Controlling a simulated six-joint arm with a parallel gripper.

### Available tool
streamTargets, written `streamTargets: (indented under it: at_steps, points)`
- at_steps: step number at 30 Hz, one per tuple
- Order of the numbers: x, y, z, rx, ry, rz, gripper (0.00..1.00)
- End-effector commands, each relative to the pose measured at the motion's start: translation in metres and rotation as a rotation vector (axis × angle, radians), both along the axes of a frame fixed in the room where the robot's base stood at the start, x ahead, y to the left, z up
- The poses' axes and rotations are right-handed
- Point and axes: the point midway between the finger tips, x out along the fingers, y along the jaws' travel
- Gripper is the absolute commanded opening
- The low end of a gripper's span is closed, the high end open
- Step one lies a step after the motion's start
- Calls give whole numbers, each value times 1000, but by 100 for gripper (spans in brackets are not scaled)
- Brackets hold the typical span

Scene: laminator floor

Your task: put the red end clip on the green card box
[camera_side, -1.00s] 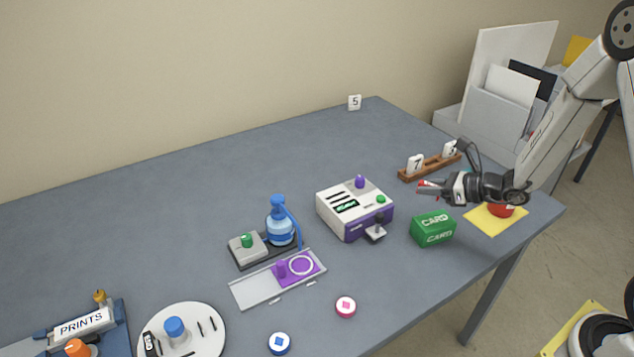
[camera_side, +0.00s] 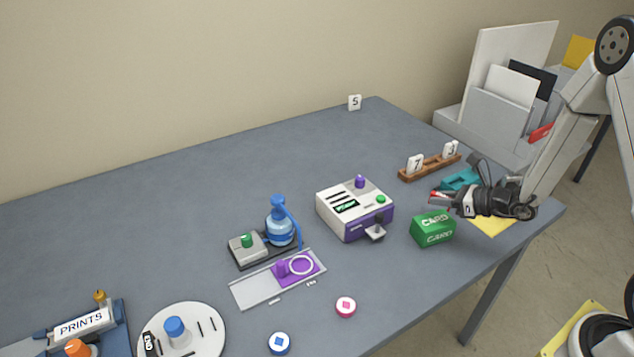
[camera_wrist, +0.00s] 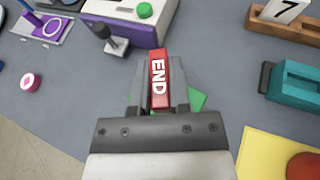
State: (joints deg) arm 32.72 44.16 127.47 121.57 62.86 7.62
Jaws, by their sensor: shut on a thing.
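My gripper (camera_side: 440,199) is shut on the red end clip (camera_wrist: 159,80), which is marked END in white and lies between the fingers in the wrist view. In the side view, only a little red of the clip (camera_side: 434,194) shows at the fingertips. The green card box (camera_side: 433,231) stands on the table, with CARD in white on its top and side. The clip is above the box and looks apart from it. In the wrist view, the box (camera_wrist: 197,101) is mostly hidden behind my gripper.
A white and purple machine (camera_side: 354,209) stands left of the box. A wooden rack (camera_side: 430,168) with number tiles and a teal object (camera_side: 460,179) are behind my gripper. A yellow sheet (camera_wrist: 262,153) with a red round thing (camera_wrist: 304,166) lies to the right.

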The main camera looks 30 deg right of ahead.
Motion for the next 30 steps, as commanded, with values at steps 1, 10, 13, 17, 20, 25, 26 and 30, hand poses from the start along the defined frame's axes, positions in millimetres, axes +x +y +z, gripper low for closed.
streamTargets:
  at_steps: [1, 10, 13, 17, 20, 25, 26, 30]
  points:
    - [0, 0, -4, 1, 1, 1, 0]
    - [0, 0, -8, 0, -1, 0, 0]
    - [0, 0, -12, 0, -1, 1, 0]
    - [0, 0, -22, 1, 1, 1, 0]
    - [0, 0, -31, 1, 1, 1, 0]
    - [0, 0, -41, 0, -1, 0, 0]
    - [0, 0, -42, 0, -1, 0, 0]
    - [0, 0, -42, -1, -2, 1, 0]
